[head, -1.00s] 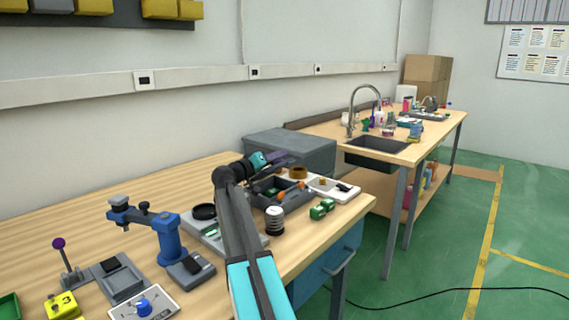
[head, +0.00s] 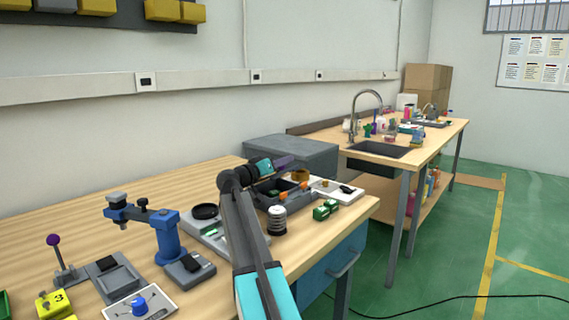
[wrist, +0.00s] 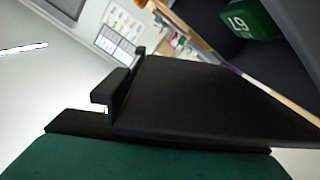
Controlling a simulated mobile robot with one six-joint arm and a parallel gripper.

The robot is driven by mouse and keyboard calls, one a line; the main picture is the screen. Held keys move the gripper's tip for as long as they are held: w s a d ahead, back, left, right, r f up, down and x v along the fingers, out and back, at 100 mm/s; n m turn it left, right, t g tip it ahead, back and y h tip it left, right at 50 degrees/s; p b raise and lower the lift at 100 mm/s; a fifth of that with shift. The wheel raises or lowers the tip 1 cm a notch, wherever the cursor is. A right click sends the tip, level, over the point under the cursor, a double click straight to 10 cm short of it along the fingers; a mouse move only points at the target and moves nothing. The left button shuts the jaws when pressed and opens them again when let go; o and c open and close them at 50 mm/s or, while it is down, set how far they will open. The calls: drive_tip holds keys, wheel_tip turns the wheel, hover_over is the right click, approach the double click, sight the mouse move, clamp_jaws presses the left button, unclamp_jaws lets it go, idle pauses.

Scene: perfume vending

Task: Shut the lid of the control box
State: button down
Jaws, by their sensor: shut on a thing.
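The open dark grey box (head: 270,203) on the near bench, with green and orange items inside, looks like the control box. Its lid cannot be made out clearly. My gripper (head: 283,162) is at the back of this box, small and partly hidden by my arm, with a purple part beside it. In the wrist view, black gripper parts (wrist: 122,98) fill the middle, against a broad black surface. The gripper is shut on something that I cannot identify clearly. A green numbered block (wrist: 252,18) shows at the upper right, against a dark grey surface.
A large grey case (head: 295,150) stands behind the box, near the wall. A white tray (head: 340,192), green blocks (head: 325,210) and a striped cylinder (head: 277,220) are close by. A blue press (head: 165,235) stands to the left. A sink bench (head: 435,135) is beyond.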

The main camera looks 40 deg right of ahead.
drive_tip(key=c, duration=1.5)
unclamp_jaws()
drive_tip(key=a, duration=0.4)
drive_tip(key=s+a, duration=0.1)
drive_tip(key=a, duration=0.3)
drive_tip(key=s+a, duration=0.1)
drive_tip(key=a, duration=0.2)
drive_tip(key=shift+a+p, duration=0.4)
drive_tip(key=shift+s, duration=0.1)
